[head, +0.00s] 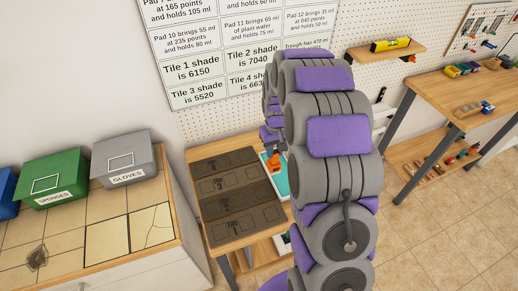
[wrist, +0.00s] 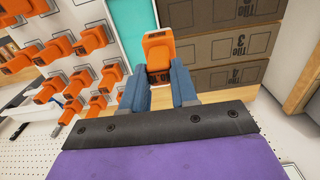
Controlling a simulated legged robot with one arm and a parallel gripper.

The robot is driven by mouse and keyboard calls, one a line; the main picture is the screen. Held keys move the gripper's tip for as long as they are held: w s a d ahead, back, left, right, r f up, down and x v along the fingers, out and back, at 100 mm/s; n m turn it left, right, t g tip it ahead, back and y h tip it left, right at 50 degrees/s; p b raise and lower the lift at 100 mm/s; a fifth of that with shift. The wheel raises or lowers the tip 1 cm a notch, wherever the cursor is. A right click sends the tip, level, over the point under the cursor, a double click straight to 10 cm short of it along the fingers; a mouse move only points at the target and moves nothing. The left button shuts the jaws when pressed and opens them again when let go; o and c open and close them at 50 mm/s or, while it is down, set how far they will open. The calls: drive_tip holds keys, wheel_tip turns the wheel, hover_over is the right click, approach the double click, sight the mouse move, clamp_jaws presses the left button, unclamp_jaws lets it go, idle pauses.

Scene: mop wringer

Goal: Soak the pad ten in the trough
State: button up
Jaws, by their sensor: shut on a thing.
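My gripper (wrist: 159,82) is shut on an orange pad (wrist: 158,50) in the wrist view, with one blue-grey finger on each side of it. The number on the pad is too small to read. The trough (wrist: 128,28) shows as a teal surface beyond and to the left of the pad. I cannot tell whether the pad touches it. In the head view the trough (head: 281,182) is a teal patch on the wooden table, partly hidden by my arm. The held pad (head: 268,160) shows as orange just above it.
Brown tiles (wrist: 225,49) lie right of the pad; they also show on the table (head: 238,188) in the head view. Several other orange pads (wrist: 92,39) stand on a white rack at left. Grey and green bins (head: 52,178) stand on a cabinet at left.

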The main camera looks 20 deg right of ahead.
drive_tip(key=s+d+f+b, duration=0.1)
drive_tip(key=d+f+b, duration=0.2)
drive_tip(key=f, duration=0.7)
drive_tip(key=shift+d+f, duration=0.25)
drive_tip(key=shift+d, duration=0.8)
drive_tip(key=shift+r, duration=0.1)
